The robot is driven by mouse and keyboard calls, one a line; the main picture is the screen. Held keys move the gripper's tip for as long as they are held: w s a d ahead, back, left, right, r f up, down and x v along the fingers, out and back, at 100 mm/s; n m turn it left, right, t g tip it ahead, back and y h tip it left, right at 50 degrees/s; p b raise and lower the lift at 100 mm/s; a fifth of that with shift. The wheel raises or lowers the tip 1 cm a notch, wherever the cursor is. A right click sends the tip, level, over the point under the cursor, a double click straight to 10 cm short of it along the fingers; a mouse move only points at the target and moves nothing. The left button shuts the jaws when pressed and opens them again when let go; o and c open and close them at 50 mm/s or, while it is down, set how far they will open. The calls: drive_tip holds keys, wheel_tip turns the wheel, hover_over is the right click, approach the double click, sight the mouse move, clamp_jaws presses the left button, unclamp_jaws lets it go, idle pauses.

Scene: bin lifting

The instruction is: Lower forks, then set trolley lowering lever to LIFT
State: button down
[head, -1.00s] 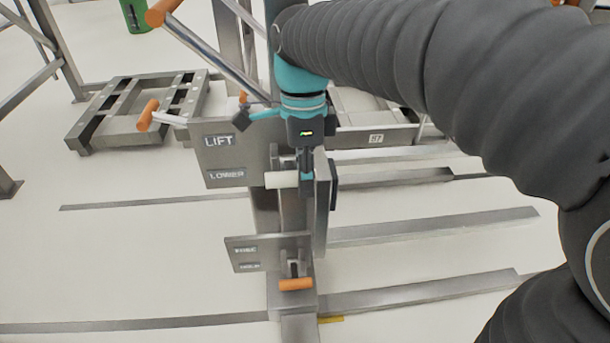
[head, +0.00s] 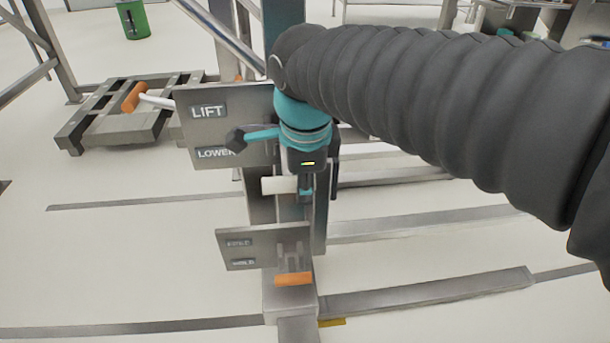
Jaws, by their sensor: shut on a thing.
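The trolley's grey upper plate (head: 228,125) carries the label LIFT above the label LOWER. A white lever handle (head: 277,186) sticks out sideways below the LOWER label, in front of the metal column (head: 262,207). My gripper (head: 304,188) is shut on the right end of this handle, pointing down. The teal wrist and my dark arm hide the column behind and the plate's right edge. Long flat metal bars (head: 430,222) lie low near the floor at the right; I cannot tell their exact height.
A lower plate (head: 262,247) has an orange-ended lever (head: 293,279) beneath it. Another orange grip (head: 135,97) on a pale rod juts left from the upper plate. A slatted metal platform (head: 110,130) stands behind left, with a green bin (head: 133,20) farther back. Floor is clear at lower left.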

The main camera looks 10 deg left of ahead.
drive_tip(key=shift+x, duration=0.85)
drive_tip(key=shift+w, duration=0.1)
drive_tip(key=shift+r, duration=0.1)
drive_tip(key=c, duration=0.9)
unclamp_jaws()
drive_tip(key=shift+r, duration=0.1)
drive_tip(key=v, duration=1.1)
drive_tip(key=shift+r, duration=0.35)
